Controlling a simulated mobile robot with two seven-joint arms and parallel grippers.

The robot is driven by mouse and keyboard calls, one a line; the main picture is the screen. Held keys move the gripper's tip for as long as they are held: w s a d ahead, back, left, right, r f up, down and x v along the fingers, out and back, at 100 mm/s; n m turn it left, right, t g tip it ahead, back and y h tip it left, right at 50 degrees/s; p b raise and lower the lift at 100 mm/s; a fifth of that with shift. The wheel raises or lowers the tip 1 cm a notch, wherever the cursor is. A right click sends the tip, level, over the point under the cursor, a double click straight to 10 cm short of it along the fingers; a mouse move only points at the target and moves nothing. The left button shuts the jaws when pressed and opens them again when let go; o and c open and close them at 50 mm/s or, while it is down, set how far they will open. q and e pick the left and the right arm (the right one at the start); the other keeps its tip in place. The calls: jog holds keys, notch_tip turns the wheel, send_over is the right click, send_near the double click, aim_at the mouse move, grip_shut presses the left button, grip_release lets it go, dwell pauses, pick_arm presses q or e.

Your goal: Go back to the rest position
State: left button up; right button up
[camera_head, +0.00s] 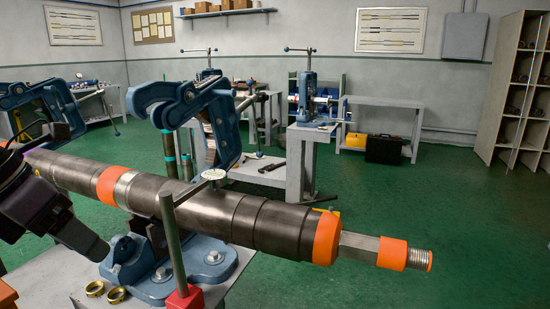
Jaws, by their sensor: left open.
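My left gripper (82,238) comes in at the left edge, black with a grey finger part pointing down and right. It is open and appears empty, in front of the left part of a long dark pipe tool (215,208) with orange bands. Whether it touches the tool cannot be told. The tool lies across a blue pipe vise (215,258), whose hooked upper frame (185,105) stands raised behind it. My right gripper is not in view.
A post on a red base (184,298) stands before the tool, and brass rings (94,289) lie on the bench (235,262). Another blue vise (308,95) stands on a grey bench behind. Shelves (510,90) stand at right. Green floor (460,220) is clear at the right.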

pick_arm(q)
jog(key=a+f+n+t, duration=0.4)
jog(key=f+n+t, duration=0.2)
jog(key=f+n, duration=0.75)
jog(key=a+f+n+t, duration=0.3)
jog(key=f+n+t, duration=0.2)
jog(key=f+n, duration=0.8)
jog(key=s+d+f+n+g+y, duration=0.2)
jog(key=s+d+f+n+g, duration=0.2)
jog(key=s+d+f+n, duration=0.85)
notch_tip(320, 180, up, 9)
jog(key=p, duration=1.3)
jog(key=shift+w+d+g, duration=0.3)
jog(key=shift+w, duration=0.05)
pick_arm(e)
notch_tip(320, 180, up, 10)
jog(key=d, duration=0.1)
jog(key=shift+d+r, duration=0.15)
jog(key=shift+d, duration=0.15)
pick_arm(q)
jog(key=shift+w+a, duration=0.1)
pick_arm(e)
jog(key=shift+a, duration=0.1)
